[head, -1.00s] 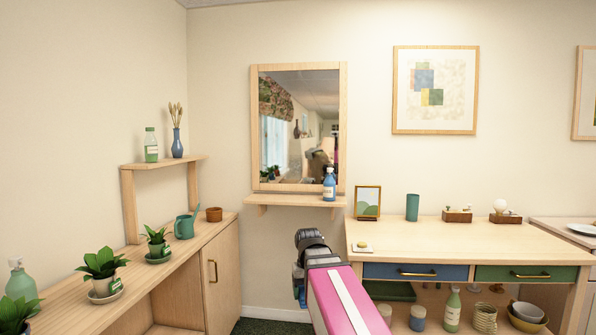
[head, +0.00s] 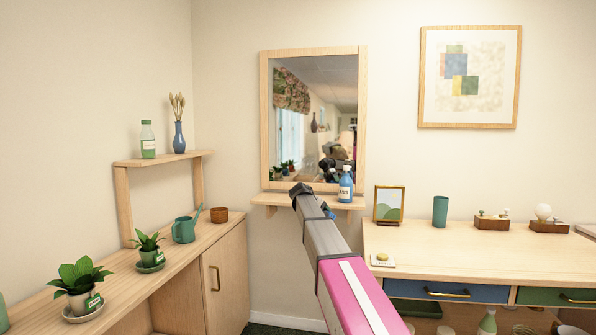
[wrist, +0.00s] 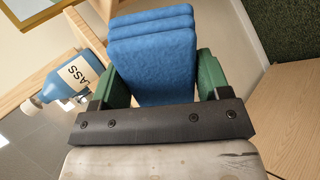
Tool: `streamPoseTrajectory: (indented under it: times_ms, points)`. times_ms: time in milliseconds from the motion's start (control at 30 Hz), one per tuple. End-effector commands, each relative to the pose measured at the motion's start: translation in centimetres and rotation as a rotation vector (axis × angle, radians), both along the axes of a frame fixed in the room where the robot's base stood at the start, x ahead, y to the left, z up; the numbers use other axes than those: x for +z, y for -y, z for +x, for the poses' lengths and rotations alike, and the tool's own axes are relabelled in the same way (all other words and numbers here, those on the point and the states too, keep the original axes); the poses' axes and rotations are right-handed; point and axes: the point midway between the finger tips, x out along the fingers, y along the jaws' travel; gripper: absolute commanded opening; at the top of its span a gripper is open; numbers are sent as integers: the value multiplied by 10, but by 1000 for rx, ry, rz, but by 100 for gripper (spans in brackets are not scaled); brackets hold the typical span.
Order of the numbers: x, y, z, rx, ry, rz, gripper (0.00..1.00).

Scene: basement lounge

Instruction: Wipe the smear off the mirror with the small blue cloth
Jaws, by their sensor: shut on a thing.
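The mirror (head: 300,120) hangs on the back wall in a pale wood frame. I cannot make out a smear on its visible glass. My gripper (wrist: 158,78) has green fingers shut on the small blue cloth (wrist: 152,62), which looks folded in thick layers. In the head view my dark wrist end is in front of the small shelf under the mirror, near its lower edge. It hides the fingers and most or all of the cloth there. In the wrist view a corner of the wood frame shows at the upper left.
A blue bottle (head: 346,185) stands on the shelf (head: 272,198) below the mirror, close to my gripper's left in the wrist view (wrist: 70,82). A small framed picture (head: 389,205) and a green cup (head: 440,210) stand on the desk at right. Plants and a watering can (head: 184,229) line the left cabinet.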

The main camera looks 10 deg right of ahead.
Motion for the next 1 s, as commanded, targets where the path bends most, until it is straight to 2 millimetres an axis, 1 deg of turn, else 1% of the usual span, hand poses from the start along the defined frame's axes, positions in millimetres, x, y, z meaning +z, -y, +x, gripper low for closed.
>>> streamPoseTrajectory:
  times_ms: [33,67,100,167,200,267,300,367,400,500,600,700,800,1000]
  points:
    - [13,-1,30,57,38,-57,51]
    - [20,-2,43,93,60,-92,51]
    - [29,-3,61,139,93,-135,51]
    - [43,-5,88,209,146,-196,51]
    - [53,-7,106,254,183,-234,51]
    - [68,-11,133,320,239,-287,51]
    - [78,-15,150,362,277,-318,51]
    - [93,-21,177,423,335,-361,51]
    - [103,-25,194,461,373,-385,51]
    - [126,-38,233,543,461,-433,51]
    - [144,-51,264,605,531,-465,51]
    - [157,-61,285,647,581,-483,51]
    - [164,-68,296,672,611,-492,51]
    - [167,-71,303,685,627,-497,51]
